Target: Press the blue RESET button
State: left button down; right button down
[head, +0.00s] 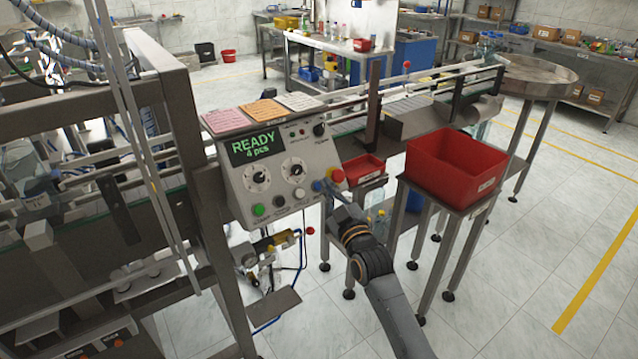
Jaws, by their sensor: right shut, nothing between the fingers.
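The control box (236,185) stands left of centre, its display reading "READY 4 pcs". The blue button (317,186) sits at the right end of its lower button row, just left of a red mushroom button (337,175). My right gripper (328,189) comes up from the lower right, with its fingertips shut and empty, right at the blue button. The fingertips overlap the button's right side in the picture; I cannot tell if they touch it. My left gripper is not in view.
Green (258,210), black (279,201) and white (300,193) buttons line the same row. A large red bin (455,165) on a stand is to the right, close to my right arm. A small red tray (362,170) is behind the gripper.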

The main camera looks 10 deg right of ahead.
jog(key=s+r+p, duration=0.1)
jog(key=s+d+r+p, duration=0.1)
jog(key=s+p, duration=0.1)
jog(key=shift+s+d+r, duration=0.1)
jog(key=shift+s+r, duration=0.1)
jog(key=shift+r, duration=0.1)
dwell(0.6)
jog(key=s+f+m+g, duration=0.1)
jog(key=s+f+g, duration=0.1)
jog(key=f, duration=0.8)
jog(key=s+f+g, duration=0.2)
jog(key=f, duration=0.8)
jog(key=s+f+m+g+h, duration=0.1)
jog(key=s+f+g, duration=0.2)
jog(key=s+f, duration=0.6)
jog(key=s+f+m+g, duration=0.15)
jog(key=s+f, duration=0.35)
jog(key=f, duration=0.8)
jog(key=s+d+f+g, duration=0.1)
jog(key=s+f+g, duration=0.2)
jog(key=s, duration=1)
jog(key=s+d+f+m+g+h, duration=0.1)
jog(key=s+f+g, duration=0.2)
jog(key=s+f, duration=0.7)
jog(key=s+d+f+g, duration=0.1)
jog(key=s+f+g, duration=0.3)
jog(key=s, duration=1.3)
notch_tip(320, 180, down, 2)
jog(key=shift+s+f, duration=0.2)
jog(key=shift+f, duration=0.05)
